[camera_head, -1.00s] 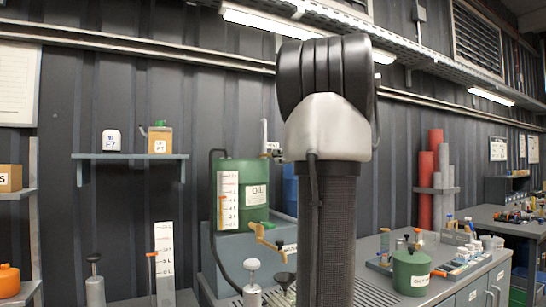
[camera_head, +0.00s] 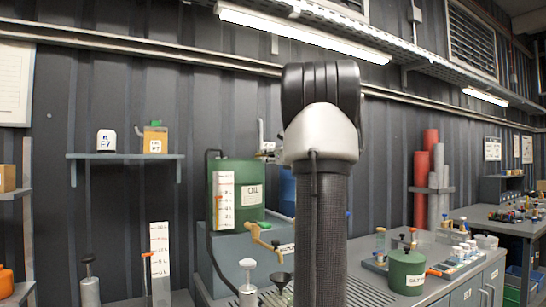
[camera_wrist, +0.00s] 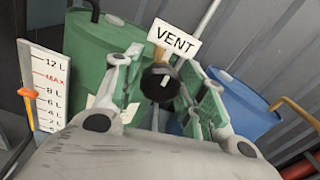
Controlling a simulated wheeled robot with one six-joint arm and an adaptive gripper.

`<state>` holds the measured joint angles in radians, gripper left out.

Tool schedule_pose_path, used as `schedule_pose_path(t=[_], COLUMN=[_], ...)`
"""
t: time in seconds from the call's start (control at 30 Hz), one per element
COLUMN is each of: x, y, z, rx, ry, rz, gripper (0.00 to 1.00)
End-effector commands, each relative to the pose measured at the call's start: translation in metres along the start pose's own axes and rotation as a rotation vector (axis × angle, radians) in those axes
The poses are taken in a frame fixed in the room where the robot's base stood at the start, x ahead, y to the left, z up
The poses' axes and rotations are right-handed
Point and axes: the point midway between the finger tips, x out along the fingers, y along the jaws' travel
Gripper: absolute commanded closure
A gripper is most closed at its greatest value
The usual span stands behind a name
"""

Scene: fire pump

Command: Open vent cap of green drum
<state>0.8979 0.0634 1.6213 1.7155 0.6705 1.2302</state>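The green drum (camera_head: 256,174) with an OIL label stands on a grey stand left of my arm in the head view. It also fills the upper left of the wrist view (camera_wrist: 82,50). In the wrist view, a black round cap (camera_wrist: 160,82) sits in front of a white VENT sign (camera_wrist: 174,40). My gripper (camera_wrist: 160,75) is open, with its green-padded fingers on either side of the cap. A small gap seems to show beside each pad; contact is unclear. My gripper and the cap are hidden in the head view.
A blue drum (camera_wrist: 238,100) is close to the right finger. A level gauge (camera_wrist: 42,85) with an orange slider is at the left. A small green drum (camera_head: 407,272) stands on the right bench.

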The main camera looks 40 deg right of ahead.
Motion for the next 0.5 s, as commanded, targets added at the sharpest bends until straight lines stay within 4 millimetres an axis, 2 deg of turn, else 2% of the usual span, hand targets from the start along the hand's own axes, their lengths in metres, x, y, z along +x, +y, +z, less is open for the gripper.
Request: schedule_pose_path(t=[0.03, 0.13, 0.5], x=[-0.0001, -0.0002, -0.0003], y=[0.0, 0.0, -0.0001], z=[0.0, 0.0, -0.0001], rx=[0.0, 0.0, -0.042], ry=[0.0, 0.0, 0.0], rz=[0.0, 0.0, 0.0], gripper=[0.74, 0.92, 0.92])
